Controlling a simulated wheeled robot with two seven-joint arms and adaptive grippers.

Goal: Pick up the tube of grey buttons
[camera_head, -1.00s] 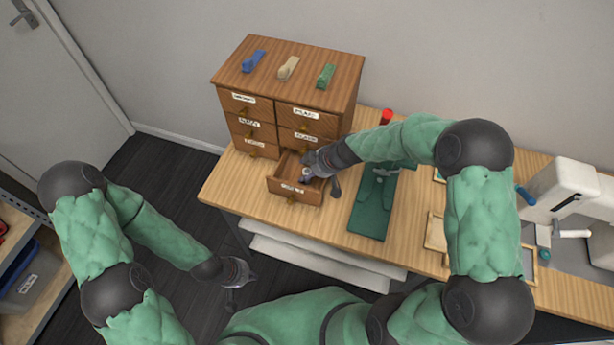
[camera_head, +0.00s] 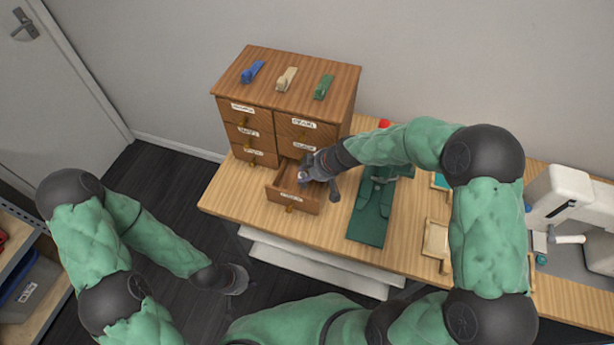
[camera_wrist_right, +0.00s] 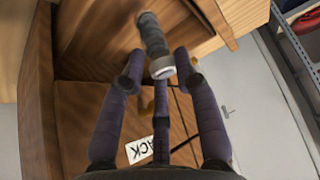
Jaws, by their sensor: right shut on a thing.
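The tube of grey buttons (camera_wrist_right: 155,45) shows in the right wrist view as a dark grey cylinder with a pale ring at its near end. My right gripper (camera_wrist_right: 158,68) is shut on it, with its fingers around the tube. In the head view my right gripper (camera_head: 308,172) is at the open drawer (camera_head: 293,200), above its interior, and hides most of the tube. My left gripper (camera_head: 238,279) hangs low at the left, away from the cabinet; its fingers are too small to read.
The wooden cabinet (camera_head: 287,82) has labelled shut drawers around the open one. Blue, cream and green clips (camera_head: 323,87) lie on top. A green mat (camera_head: 368,225), small wooden trays (camera_head: 435,240) and a white sewing machine (camera_head: 570,195) are on the table to the right.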

